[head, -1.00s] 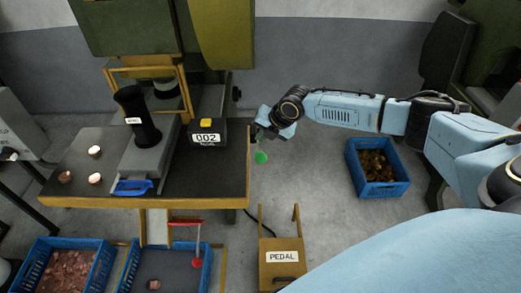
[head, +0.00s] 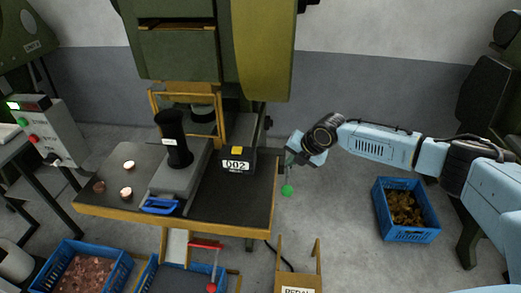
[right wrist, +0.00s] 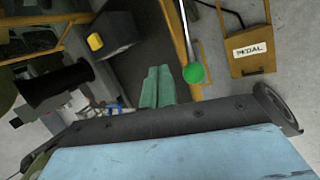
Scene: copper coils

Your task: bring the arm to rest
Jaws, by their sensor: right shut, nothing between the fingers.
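My right gripper (head: 290,160) hangs at the end of the blue right arm, just right of the table's right edge. Its fingers (right wrist: 157,88) show green in the right wrist view, shut together with nothing between them. A green ball on a thin rod (head: 287,190) shows just below the gripper; the right wrist view shows the ball (right wrist: 193,73) beside the fingertips. I cannot tell whether the gripper touches the rod. My left gripper is in no view.
The table (head: 240,205) holds a black cylinder (head: 172,138), a 002 box (head: 237,160) and several copper coils (head: 126,193). Blue crates stand at the right (head: 408,235) and lower left (head: 70,285). A pedal stand (head: 297,270) is below. Floor between table and right crate is clear.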

